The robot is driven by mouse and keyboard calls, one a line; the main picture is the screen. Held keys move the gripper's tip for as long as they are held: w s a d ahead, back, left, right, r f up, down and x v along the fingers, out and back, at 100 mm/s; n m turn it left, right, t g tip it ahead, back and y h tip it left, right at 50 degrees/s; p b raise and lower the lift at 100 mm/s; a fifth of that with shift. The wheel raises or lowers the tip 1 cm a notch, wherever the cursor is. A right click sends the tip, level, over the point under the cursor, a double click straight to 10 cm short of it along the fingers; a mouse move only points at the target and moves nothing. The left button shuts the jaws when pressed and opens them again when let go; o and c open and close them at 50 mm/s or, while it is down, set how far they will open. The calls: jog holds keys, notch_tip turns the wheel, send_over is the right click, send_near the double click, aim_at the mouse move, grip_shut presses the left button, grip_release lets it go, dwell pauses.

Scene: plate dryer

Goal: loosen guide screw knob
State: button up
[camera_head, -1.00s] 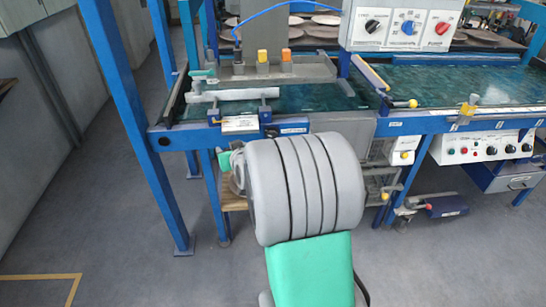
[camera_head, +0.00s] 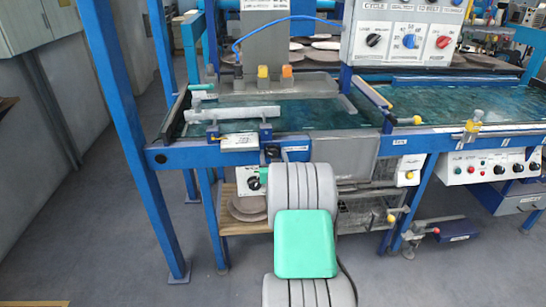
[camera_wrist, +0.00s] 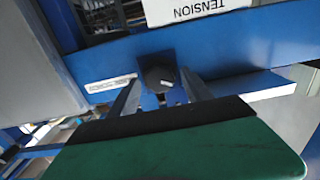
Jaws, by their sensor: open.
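In the wrist view a dark knob (camera_wrist: 158,76) stands on the face of a blue beam. I cannot tell for certain that it is the guide screw knob. My gripper (camera_wrist: 161,85) is open, with one finger on each side of the knob. I cannot tell whether either finger touches it. A white plate marked TENSION (camera_wrist: 205,8) shows upside down at the top of the wrist view.
The dryer's blue frame (camera_head: 205,155) holds a green belt (camera_head: 310,113). A control box (camera_head: 405,35) with black, blue and red dials hangs above. A lower shelf (camera_head: 235,228) holds plates. Blue posts stand at left. The floor (camera_head: 90,240) there is clear.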

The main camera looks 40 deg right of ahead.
jog(key=shift+c, duration=0.2)
grip_shut()
dwell(0.3)
jog(key=shift+m+b, duration=0.3)
jog(key=m+b, duration=0.2)
jog(key=m, duration=0.2)
jog(key=shift+f+b, duration=0.1)
jog(key=shift+b, duration=0.3)
jog(key=m+b, duration=0.2)
jog(key=m, duration=0.3)
jog(key=shift+d, duration=0.1)
jog(key=m+b, duration=0.2)
jog(key=m, duration=0.3)
jog(key=shift+s, duration=0.1)
jog(key=m, duration=0.4)
jog(key=shift+m+b, duration=0.3)
jog(key=shift+b, duration=0.1)
